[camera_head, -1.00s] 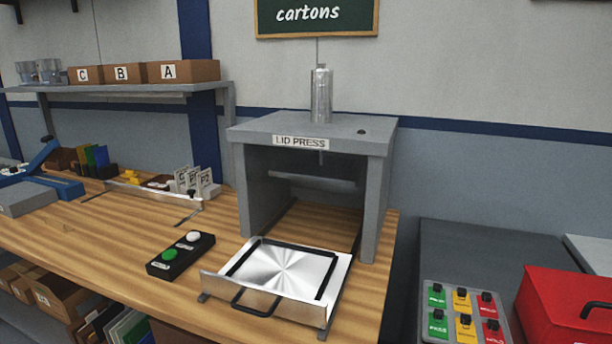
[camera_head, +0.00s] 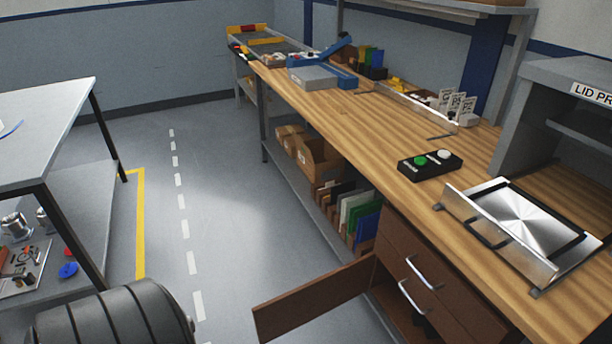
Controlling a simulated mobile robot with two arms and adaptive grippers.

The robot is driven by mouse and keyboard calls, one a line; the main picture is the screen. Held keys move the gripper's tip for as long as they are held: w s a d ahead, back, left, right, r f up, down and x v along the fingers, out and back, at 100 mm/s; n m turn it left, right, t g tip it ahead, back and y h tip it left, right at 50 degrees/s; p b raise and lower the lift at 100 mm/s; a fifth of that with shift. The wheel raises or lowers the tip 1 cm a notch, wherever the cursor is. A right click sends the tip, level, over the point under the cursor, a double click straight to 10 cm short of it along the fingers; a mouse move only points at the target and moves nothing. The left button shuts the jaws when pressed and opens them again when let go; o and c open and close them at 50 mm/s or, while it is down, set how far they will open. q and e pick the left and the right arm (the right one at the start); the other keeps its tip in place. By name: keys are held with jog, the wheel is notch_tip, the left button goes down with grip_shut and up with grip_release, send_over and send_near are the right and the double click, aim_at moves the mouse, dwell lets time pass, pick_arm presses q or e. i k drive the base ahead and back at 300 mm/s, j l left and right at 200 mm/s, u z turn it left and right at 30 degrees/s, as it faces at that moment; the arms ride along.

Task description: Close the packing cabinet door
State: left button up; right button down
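The brown wooden cabinet (camera_head: 455,306) stands under the right part of the workbench. Its door (camera_head: 312,299) is open and swings out to the left over the floor. The inside of the cabinet is dark, with something black low in it that I cannot make out. Two metal handles show on the cabinet front, the upper one (camera_head: 425,272) and the lower one (camera_head: 412,297). The cabinet's bottom is cut off by the picture edge.
The workbench (camera_head: 340,120) carries a button box (camera_head: 430,165) and the lid press (camera_head: 555,110) with its metal tray (camera_head: 520,221). Cartons (camera_head: 318,160) and upright folders (camera_head: 360,215) sit on the shelf beneath. A grey table (camera_head: 45,130) stands left. Floor (camera_head: 225,220) between is clear.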

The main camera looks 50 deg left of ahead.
aim_at(279, 316)
jog(key=k+z, duration=0.1)
jog(key=z, duration=0.25)
jog(key=k+z, duration=0.15)
jog(key=z, duration=0.2)
jog(key=k+z, duration=0.1)
jog(key=z, duration=0.25)
jog(key=k+j, duration=0.1)
jog(key=j, duration=0.4)
jog(key=k+j, duration=0.15)
jog(key=j, duration=0.4)
jog(key=k+j, duration=0.1)
jog(key=j, duration=0.4)
jog(key=k+j, duration=0.1)
jog(key=j, duration=0.45)
jog(key=k+j, duration=0.15)
jog(key=j, duration=0.35)
jog(key=k+j+z, duration=0.1)
jog(key=j, duration=0.4)
jog(key=k+j, duration=0.15)
jog(key=j, duration=0.4)
jog(key=k+j, duration=0.1)
jog(key=j, duration=0.4)
